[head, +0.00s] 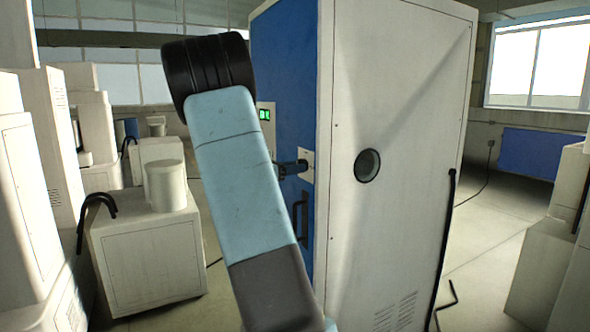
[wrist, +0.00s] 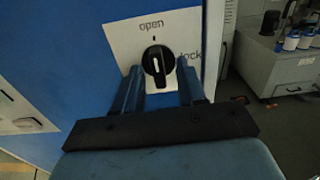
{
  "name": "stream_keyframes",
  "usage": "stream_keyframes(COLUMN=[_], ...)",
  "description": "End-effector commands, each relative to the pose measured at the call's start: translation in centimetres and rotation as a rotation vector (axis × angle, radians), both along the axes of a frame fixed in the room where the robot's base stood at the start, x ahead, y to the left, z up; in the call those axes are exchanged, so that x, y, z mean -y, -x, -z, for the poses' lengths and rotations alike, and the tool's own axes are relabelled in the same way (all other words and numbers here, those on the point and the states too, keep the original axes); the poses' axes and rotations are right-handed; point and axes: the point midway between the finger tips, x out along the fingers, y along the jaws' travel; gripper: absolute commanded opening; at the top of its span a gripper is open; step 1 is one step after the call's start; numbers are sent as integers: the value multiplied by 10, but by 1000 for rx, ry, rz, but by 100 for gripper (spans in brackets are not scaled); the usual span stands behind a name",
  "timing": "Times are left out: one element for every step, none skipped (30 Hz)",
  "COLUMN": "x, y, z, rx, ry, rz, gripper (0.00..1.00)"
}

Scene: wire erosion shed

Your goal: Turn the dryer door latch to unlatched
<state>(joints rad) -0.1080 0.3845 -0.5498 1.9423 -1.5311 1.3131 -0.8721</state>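The dryer door latch (wrist: 157,62) is a round black knob with a white line, on a white plate (wrist: 188,28) lettered "open" above and "lock" at the right. Its grip bar stands roughly upright in the wrist view, toward the "open" mark. My gripper (wrist: 160,72) is open, with one blue finger on each side of the knob's lower part. I cannot tell whether the fingers touch it. In the head view my gripper (head: 296,168) reaches the plate on the blue dryer door (head: 286,75), and the knob is hidden there.
The white dryer side (head: 400,130) has a round port (head: 367,165). A dark door handle (head: 299,216) hangs below the plate, and a green display (head: 264,115) sits above. A white cabinet (head: 148,260) stands at the left. Open floor shows at the right.

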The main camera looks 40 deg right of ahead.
Motion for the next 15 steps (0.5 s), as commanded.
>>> stream_keyframes(x=[0, 0, 0, -1, -1, -3, -5, -7, -11, -15, -19, -26, -31, -36, -44], y=[0, 0, 0, -1, -1, -1, -2, -3, -4, -5, -6, -8, -9, -10, -12], z=[0, 0, 0, 0, 0, 0, 0, 0, 0, 0, 0, 0, 0, 0, 0], rx=[1, 1, 1, 1, 1, 1, 1, 1, 1, 1, 1, 1, 1, 1, 1], ry=[0, 0, 0, 0, 0, 0, 0, 0, 0, 1, 0, 0, 1, 1, 0], rz=[-1, -1, -1, -1, -2, -2, -2, -2, -2, -3, -4, -6, -5, -4, -5], gripper=[40, 40, 40, 40, 40, 40, 40, 40, 40, 40, 40, 40, 40, 40, 40])
